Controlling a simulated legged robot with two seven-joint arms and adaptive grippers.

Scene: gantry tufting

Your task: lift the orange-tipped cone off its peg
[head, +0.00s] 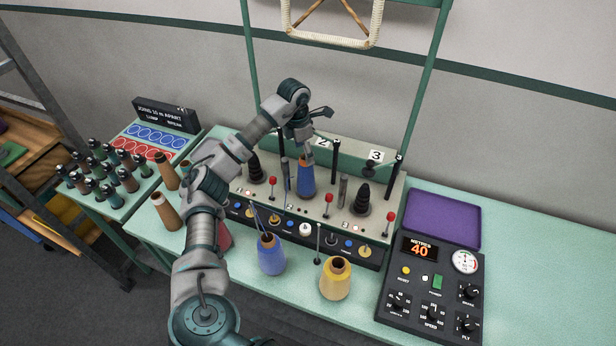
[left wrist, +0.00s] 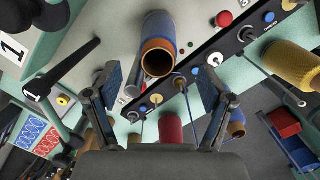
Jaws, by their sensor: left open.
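The orange-tipped cone (head: 306,180) is blue with an orange band at its top. It stands upright on the middle of the machine top, below the 2 label; its peg is hidden inside it. In the left wrist view the cone's open orange rim (left wrist: 158,62) faces the camera. My left gripper (head: 311,138) is above the cone with its fingers spread. In the left wrist view the cone appears just beyond the gap between the fingers (left wrist: 162,100), and I cannot tell whether either touches it. My right gripper is not in view.
A blue cone (head: 270,258) and a yellow cone (head: 336,280) stand at the front of the bench. A control panel (head: 430,280) lies at right; a rack of bobbins (head: 110,165) is at left.

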